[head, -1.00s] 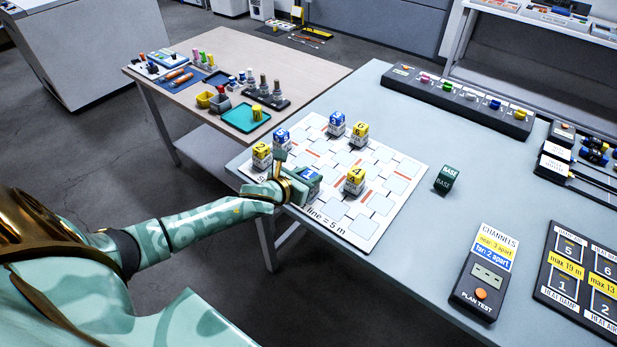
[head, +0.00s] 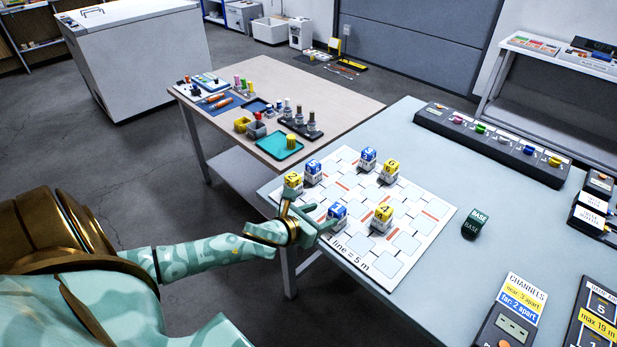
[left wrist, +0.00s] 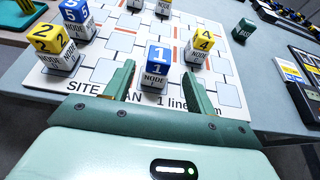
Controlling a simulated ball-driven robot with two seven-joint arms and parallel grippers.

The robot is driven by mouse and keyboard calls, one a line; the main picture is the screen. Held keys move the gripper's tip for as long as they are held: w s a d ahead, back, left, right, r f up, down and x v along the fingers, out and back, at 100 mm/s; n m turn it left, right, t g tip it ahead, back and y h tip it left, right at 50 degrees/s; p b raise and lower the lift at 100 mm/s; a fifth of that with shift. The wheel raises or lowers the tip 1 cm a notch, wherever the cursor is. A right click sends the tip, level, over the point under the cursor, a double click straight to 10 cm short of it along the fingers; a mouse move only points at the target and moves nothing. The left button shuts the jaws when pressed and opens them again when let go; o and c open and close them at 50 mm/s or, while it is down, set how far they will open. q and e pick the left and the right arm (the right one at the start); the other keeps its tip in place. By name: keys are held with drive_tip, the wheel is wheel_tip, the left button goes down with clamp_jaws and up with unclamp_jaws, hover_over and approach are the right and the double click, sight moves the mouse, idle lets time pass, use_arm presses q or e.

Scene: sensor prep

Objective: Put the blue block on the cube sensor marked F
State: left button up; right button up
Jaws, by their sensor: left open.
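Several number-marked node cubes with white lower parts and blue or yellow tops stand on the white site plan board (head: 405,262). No F mark is legible. The blue-topped cube 1 (head: 336,216) stands upright near the board's front edge. It also shows in the left wrist view (left wrist: 158,58), beyond and between my fingertips. The yellow-topped cube 4 (head: 382,218) stands to its right. Yellow 2 (head: 292,183) and blue 5 (head: 313,172) are at the left; another blue-topped cube (head: 368,159) and yellow 6 (head: 390,171) are farther back. My left gripper (head: 306,217) is open, empty, just short of cube 1.
A dark green BASE cube (head: 474,223) stands right of the board. A CHANNELS device (head: 512,320) lies at the front right, and a dark strip with coloured knobs (head: 490,143) at the back. The grey table (head: 440,150) is clear around the BASE cube.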

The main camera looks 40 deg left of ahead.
use_arm(q)
drive_tip(key=v, duration=0.5)
drive_tip(key=s+a+f+n+g+y, duration=0.1)
drive_tip(key=s+f+n+g, duration=0.1)
drive_tip(key=s+f+n, duration=0.45)
drive_tip(key=s+a+f+n+g+y, duration=0.1)
drive_tip(key=s+f+n+g, duration=0.2)
drive_tip(key=f, duration=0.7)
drive_tip(key=s+a+f+n+g, duration=0.1)
drive_tip(key=s+f+n, duration=0.3)
drive_tip(key=f+n, duration=0.35)
drive_tip(key=s+d+f+n+g, duration=0.2)
drive_tip(key=s+d+f+n, duration=0.2)
drive_tip(key=s, duration=0.5)
drive_tip(key=s+d+f+n+g, duration=0.2)
drive_tip(key=s+d+f+n, duration=0.2)
drive_tip(key=s+n, duration=0.3)
drive_tip(key=s+d+f+n+g, duration=0.2)
drive_tip(key=s+d+f+n, duration=0.2)
drive_tip(key=s, duration=0.8)
wheel_tip(320, 180, down, 2)
drive_tip(key=shift+s+d+n+g+h+p, duration=0.15)
drive_tip(key=shift+s+n+g+h+p, duration=0.2)
drive_tip(key=shift+n, duration=0.35)
drive_tip(key=shift+w, duration=0.15)
